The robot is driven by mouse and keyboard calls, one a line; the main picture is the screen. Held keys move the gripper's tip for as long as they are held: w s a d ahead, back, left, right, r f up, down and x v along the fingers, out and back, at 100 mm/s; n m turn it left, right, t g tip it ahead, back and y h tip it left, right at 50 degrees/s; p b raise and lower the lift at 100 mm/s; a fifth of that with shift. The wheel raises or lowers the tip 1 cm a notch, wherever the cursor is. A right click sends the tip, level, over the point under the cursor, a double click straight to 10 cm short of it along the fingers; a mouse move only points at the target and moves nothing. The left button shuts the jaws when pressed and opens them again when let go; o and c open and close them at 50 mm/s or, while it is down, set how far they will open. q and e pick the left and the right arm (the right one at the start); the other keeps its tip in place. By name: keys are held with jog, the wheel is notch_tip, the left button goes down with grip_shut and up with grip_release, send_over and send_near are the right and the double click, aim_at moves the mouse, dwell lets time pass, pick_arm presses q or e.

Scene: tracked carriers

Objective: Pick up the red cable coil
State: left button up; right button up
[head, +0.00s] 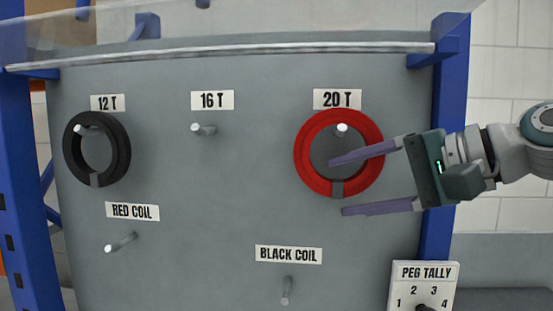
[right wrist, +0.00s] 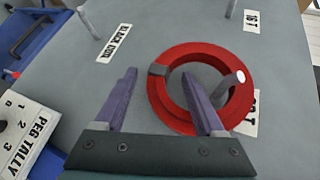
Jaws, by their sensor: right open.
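The red cable coil (head: 304,151) hangs on the peg under the 20 T label, with a grey tie at its bottom. My right gripper (head: 338,187) comes in from the right, open and empty. In the head view its upper finger overlaps the coil's opening and its lower finger is below the ring. In the right wrist view the open fingers (right wrist: 159,74) lie on either side of the red coil's (right wrist: 205,49) rim near the tie. I cannot tell if they touch it. My left gripper is not in view.
A black coil (head: 123,157) hangs on the 12 T peg. The 16 T peg (head: 203,129), RED COIL peg (head: 120,243) and BLACK COIL peg (head: 286,291) are bare and stick out. A PEG TALLY board (head: 424,281) stands at lower right. Blue posts (head: 447,140) flank the panel.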

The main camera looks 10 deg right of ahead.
jog(key=shift+s+d, duration=0.1)
jog(key=shift+c, duration=0.8)
grip_shut()
